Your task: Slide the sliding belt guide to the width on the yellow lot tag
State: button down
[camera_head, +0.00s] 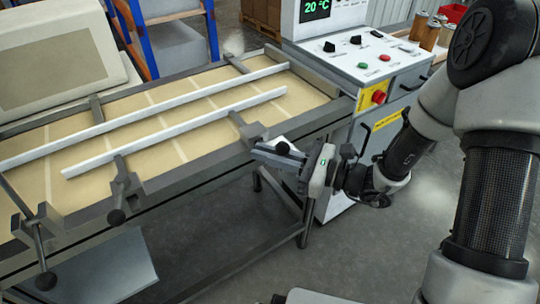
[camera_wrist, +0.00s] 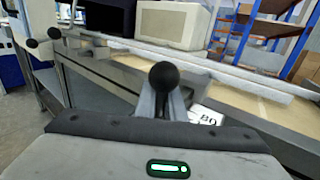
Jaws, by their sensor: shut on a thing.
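The sliding belt guide (camera_head: 175,133) is the nearer white rail, lying along the tan belt (camera_head: 70,178). A second white rail (camera_head: 140,118) runs behind it. My gripper (camera_head: 281,152) is at the front edge of the frame by the guide's right bracket (camera_head: 250,130). It is shut on a black ball knob (camera_wrist: 163,76), which stands up between the fingers in the wrist view. A white label (camera_wrist: 206,115) with dark characters lies beside the fingers. A yellow tag (camera_head: 388,121) is on the cabinet front; its writing is too small to read.
The control cabinet (camera_head: 350,62) with knobs and a red button (camera_head: 378,97) stands right of the belt. Blue shelving (camera_head: 140,40) stands behind. The floor in front of the frame is clear.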

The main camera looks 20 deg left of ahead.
jog(key=c, duration=1.8)
grip_release()
jog(key=shift+c, duration=0.2)
jog(key=shift+d, duration=0.1)
jog(key=s+d+p, duration=0.2)
jog(key=d, duration=1.5)
